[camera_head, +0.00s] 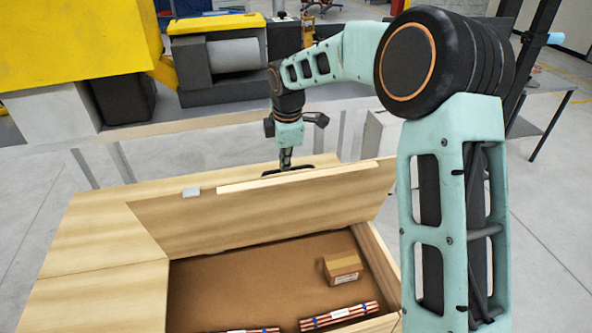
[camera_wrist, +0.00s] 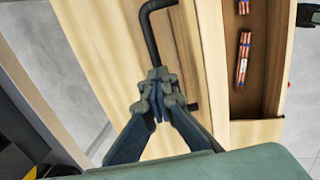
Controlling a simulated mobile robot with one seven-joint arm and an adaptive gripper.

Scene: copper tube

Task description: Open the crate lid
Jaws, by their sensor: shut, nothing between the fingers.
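The wooden crate (camera_head: 100,270) is open at its right part, and its lid (camera_head: 270,215) stands raised and tilted at the far side, inner face towards the head camera. In the wrist view the outer face of the lid (camera_wrist: 184,50) shows, with a black bent handle (camera_wrist: 151,30) on it. My gripper (camera_head: 286,165) is behind the lid's upper edge. In the wrist view my gripper (camera_wrist: 158,82) is shut and empty, with its fingertips over the handle; whether they touch it I cannot tell.
Inside the crate lie a small cardboard box (camera_head: 342,268) and bundles of copper tubes (camera_head: 340,315), also seen in the wrist view (camera_wrist: 243,58). A bench with yellow and grey machinery (camera_head: 220,60) stands behind. Grey floor lies between bench and crate.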

